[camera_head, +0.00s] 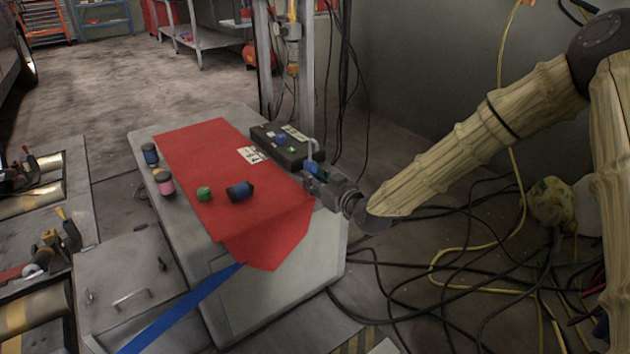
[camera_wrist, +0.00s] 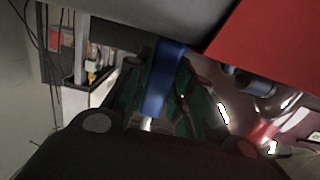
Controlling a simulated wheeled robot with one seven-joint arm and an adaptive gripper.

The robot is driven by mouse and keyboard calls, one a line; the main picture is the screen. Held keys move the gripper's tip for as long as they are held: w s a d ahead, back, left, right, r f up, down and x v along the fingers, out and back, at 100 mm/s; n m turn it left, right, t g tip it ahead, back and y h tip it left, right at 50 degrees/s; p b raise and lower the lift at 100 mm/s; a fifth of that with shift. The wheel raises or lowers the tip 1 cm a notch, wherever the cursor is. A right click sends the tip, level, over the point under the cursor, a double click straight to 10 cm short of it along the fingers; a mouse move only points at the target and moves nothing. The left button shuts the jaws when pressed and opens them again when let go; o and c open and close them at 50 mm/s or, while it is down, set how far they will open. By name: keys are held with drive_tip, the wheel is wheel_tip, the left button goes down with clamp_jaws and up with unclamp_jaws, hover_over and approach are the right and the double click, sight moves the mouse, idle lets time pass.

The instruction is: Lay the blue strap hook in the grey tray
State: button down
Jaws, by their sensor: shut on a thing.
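My gripper (camera_head: 314,172) is at the right edge of the bench, beside the end of a dark box-like thing. It is shut on a blue piece, which I take for the blue strap hook (camera_head: 309,166). In the wrist view the blue strap hook (camera_wrist: 167,75) shows as a blue band between the fingers, with a small shiny part at its lower end. A grey curved part stands above it in the head view. The dark grey box or tray (camera_head: 265,146) has small blue, green and white items on or in it; I cannot tell whether it is the grey tray.
A red cloth (camera_head: 215,150) covers much of the bench (camera_head: 240,310). On the bench are a pink spool (camera_head: 165,183), a blue spool (camera_head: 150,154), a green piece (camera_head: 204,194) and a dark blue cylinder (camera_head: 240,191). A blue strap (camera_head: 190,308) hangs in front. Cables lie at right.

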drive_tip(key=shift+w+d, duration=0.1)
drive_tip(key=c, duration=1.3)
unclamp_jaws()
drive_tip(key=shift+o, duration=0.2)
drive_tip(key=shift+r, duration=0.1)
drive_tip(key=shift+s+d, duration=0.15)
drive_tip(key=shift+s, duration=0.2)
drive_tip(key=p+v, duration=0.4)
drive_tip(key=v, duration=0.7)
drive_tip(key=shift+s, duration=0.2)
